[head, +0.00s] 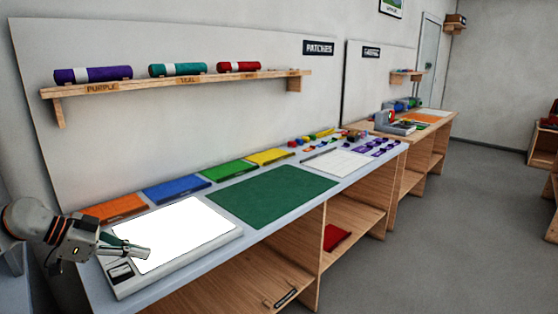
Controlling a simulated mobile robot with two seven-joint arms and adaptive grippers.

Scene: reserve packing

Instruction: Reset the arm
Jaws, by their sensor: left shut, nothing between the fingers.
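My left gripper (139,251) shows at the lower left, its arm coming in from the left edge. Its fingers are shut with nothing between them. They are over the left part of a white lit panel (180,233) on the workbench (225,240). I cannot tell whether the fingertips touch the panel. My right gripper is not in view.
A green mat (270,195) lies right of the panel. Orange (113,208), blue (175,188), green (228,171) and yellow (270,157) trays line the back. Small coloured items and a white grid sheet (342,163) lie farther right. A wall shelf (180,83) holds rolls.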

